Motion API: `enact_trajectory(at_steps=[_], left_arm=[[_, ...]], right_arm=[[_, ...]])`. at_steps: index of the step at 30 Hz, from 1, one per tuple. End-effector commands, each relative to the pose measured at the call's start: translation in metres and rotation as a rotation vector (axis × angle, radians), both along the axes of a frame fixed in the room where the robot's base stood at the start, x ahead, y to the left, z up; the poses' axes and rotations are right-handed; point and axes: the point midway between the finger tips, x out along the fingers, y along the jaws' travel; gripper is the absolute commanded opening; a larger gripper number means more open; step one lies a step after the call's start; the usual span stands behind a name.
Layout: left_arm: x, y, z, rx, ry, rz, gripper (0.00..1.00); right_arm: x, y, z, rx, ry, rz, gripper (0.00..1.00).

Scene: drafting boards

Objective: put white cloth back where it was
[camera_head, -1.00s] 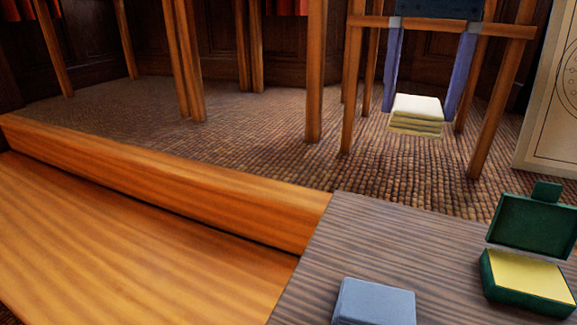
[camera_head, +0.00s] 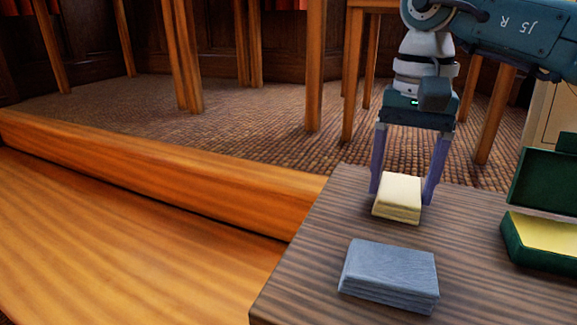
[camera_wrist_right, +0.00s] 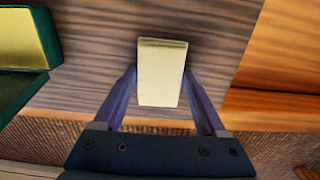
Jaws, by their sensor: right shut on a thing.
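The white cloth (camera_head: 398,197) is a cream-coloured, neatly folded stack. My right gripper (camera_head: 402,189) points down and is shut on it, with a purple finger on each side. The cloth is at the far end of the dark striped wooden table, beyond the blue-grey cloth. I cannot tell whether its underside touches the tabletop. In the right wrist view the cloth (camera_wrist_right: 161,75) lies between the fingers (camera_wrist_right: 160,88), with striped wood beyond it. My left gripper is not in view.
A folded blue-grey cloth (camera_head: 388,275) lies on the table (camera_head: 475,275) nearer me. An open green box (camera_head: 528,252) with a yellow inside stands at the right. A wooden ledge (camera_head: 200,175) runs along the left. Bare tabletop shows between the blue-grey cloth and the box.

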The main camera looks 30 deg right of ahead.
Motion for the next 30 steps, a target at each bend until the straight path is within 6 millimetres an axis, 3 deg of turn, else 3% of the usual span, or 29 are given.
enact_trajectory(at_steps=[10,11,17,25,30], left_arm=[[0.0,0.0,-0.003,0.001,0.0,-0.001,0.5],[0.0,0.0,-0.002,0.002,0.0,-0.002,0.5],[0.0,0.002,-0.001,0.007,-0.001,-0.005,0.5],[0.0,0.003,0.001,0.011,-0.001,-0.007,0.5],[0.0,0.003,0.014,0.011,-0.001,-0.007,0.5]], right_arm=[[0.0,0.0,-0.004,-0.001,-0.002,0.0,0.29],[0.0,0.0,-0.002,-0.001,-0.002,0.0,0.77],[0.0,0.0,-0.002,0.0,-0.001,0.0,1.0],[0.0,0.0,0.001,0.0,-0.001,0.0,1.0],[0.001,-0.001,0.025,-0.001,-0.005,0.001,1.0]])
